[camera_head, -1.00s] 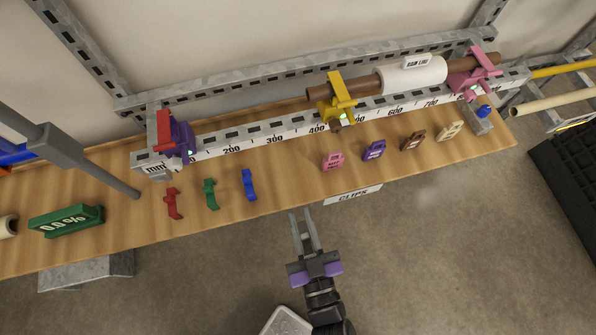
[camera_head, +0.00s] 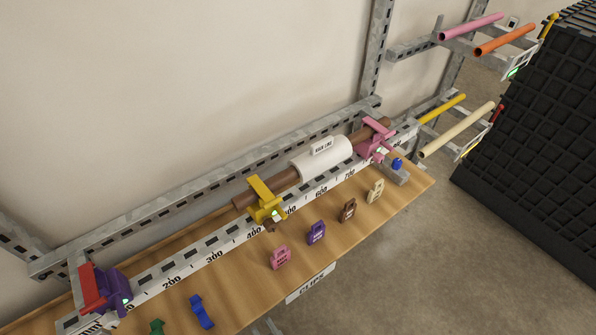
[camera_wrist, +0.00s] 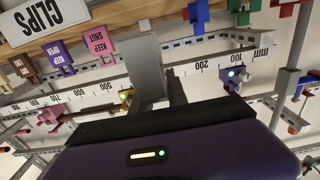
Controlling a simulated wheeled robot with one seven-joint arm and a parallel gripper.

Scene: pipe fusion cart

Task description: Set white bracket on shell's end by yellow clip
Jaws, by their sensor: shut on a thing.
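The white shell (camera_head: 322,158) sits around a brown pipe on the rail. The yellow clip (camera_head: 264,198) grips the pipe left of the shell, with bare pipe (camera_head: 285,181) between them. My gripper (camera_wrist: 160,80) is out of the head view. In the wrist view it is shut on a pale grey-white piece (camera_wrist: 144,62), which I take for the white bracket; its full outline is unclear. Part of the yellow clip (camera_wrist: 126,96) shows behind the piece, farther off. The shell is not clear in the wrist view.
A pink clamp (camera_head: 373,142) holds the pipe's right part; purple and red clamps (camera_head: 105,288) stand at the rail's left. Several labelled tags, such as the pink tag (camera_head: 280,257), stand along the table front. A black rack (camera_head: 535,165) stands right. Floor before the table is clear.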

